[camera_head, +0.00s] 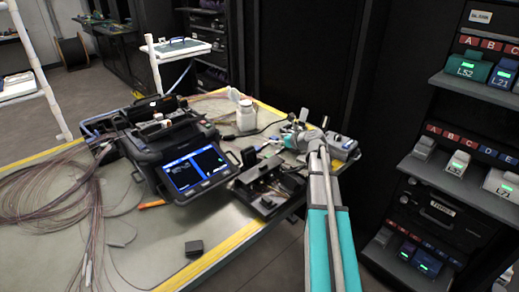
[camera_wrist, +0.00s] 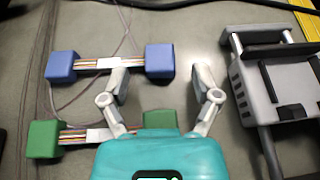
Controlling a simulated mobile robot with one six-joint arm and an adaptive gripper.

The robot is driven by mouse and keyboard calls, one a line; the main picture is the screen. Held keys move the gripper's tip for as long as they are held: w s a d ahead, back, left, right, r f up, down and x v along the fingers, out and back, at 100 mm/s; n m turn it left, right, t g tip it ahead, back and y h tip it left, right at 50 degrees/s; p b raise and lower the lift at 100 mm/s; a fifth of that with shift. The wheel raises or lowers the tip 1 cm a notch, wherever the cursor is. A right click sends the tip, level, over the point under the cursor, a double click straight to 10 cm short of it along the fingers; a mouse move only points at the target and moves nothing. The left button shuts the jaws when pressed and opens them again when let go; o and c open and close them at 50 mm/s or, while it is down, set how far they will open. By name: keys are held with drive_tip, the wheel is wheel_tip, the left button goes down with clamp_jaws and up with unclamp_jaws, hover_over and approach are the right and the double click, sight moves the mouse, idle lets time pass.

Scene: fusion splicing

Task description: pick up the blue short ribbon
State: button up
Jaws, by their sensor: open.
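The blue short ribbon (camera_wrist: 96,66) lies on the grey table top in the wrist view. It is a strip of coloured fibres with a pale label between two blue end blocks. My gripper (camera_wrist: 162,72) is open and empty, its two fingers spread either side of the right blue block (camera_wrist: 160,61). From this angle I cannot tell the height of the fingers above the block. In the head view my gripper (camera_head: 297,132) is over the far right part of the table; I cannot make out the blue ribbon there.
A similar green ribbon (camera_wrist: 45,138) lies nearer, partly hidden under my gripper. A grey and black device (camera_wrist: 285,80) stands close on the right. In the head view, a splicer with a lit screen (camera_head: 197,167), a black tray (camera_head: 268,187) and a white bottle (camera_head: 246,116) stand on the table.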

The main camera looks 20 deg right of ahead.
idle(0.3)
drive_tip(key=c, duration=1.1)
drive_tip(key=shift+r, duration=0.15)
wheel_tip(320, 180, up, 3)
drive_tip(key=p, duration=0.3)
drive_tip(key=s+a+r+p, duration=0.3)
drive_tip(key=s+r+p, duration=0.6)
drive_tip(key=s, duration=0.4)
drive_tip(key=shift+s+a+r+p, duration=0.2)
drive_tip(key=shift+s+r+p, duration=0.15)
drive_tip(key=shift+p, duration=0.15)
drive_tip(key=shift+r, duration=0.1)
